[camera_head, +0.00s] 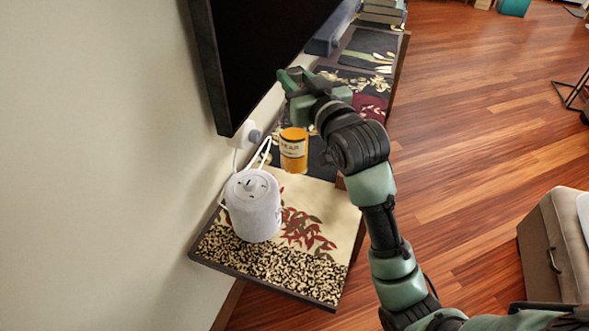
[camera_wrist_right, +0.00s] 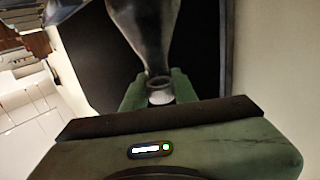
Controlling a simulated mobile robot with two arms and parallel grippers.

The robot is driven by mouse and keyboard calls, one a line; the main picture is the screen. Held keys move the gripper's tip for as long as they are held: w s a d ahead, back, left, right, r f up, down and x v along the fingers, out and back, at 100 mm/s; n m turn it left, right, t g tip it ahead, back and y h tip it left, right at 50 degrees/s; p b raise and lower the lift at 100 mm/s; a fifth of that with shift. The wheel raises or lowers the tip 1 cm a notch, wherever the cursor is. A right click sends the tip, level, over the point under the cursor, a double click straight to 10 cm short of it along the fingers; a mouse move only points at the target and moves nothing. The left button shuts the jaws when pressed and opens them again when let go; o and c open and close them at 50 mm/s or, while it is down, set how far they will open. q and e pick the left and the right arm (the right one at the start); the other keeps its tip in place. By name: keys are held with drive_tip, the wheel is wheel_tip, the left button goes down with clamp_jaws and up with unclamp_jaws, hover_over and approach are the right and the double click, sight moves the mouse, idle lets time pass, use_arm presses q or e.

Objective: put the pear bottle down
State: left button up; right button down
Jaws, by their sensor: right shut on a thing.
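In the right wrist view the fingers of my right gripper (camera_wrist_right: 155,92) are shut around a bottle neck. The grey, glassy bottle (camera_wrist_right: 147,35) widens away from the fingers there, and its far end is cut off. My left gripper is not in view.
A black screen (camera_head: 255,45) hangs on the wall at left. Books (camera_head: 383,12) lie at the far end.

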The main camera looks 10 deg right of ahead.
sight(295, 144)
wheel_tip(295, 144, down, 17)
drive_tip(key=shift+f, duration=0.1)
idle(0.4)
drive_tip(key=shift+f+b, duration=0.1)
drive_tip(key=shift+b, duration=0.25)
drive_tip(key=c, duration=1.2)
unclamp_jaws()
drive_tip(key=shift+s+f, duration=0.1)
drive_tip(key=shift+f, duration=0.05)
drive_tip(key=shift+o, duration=0.4)
drive_tip(key=shift+s, duration=0.1)
drive_tip(key=s+d+b, duration=0.1)
drive_tip(key=s+d, duration=0.1)
drive_tip(key=s, duration=0.9)
drive_tip(key=shift+s+d, duration=0.15)
drive_tip(key=shift+s, duration=0.15)
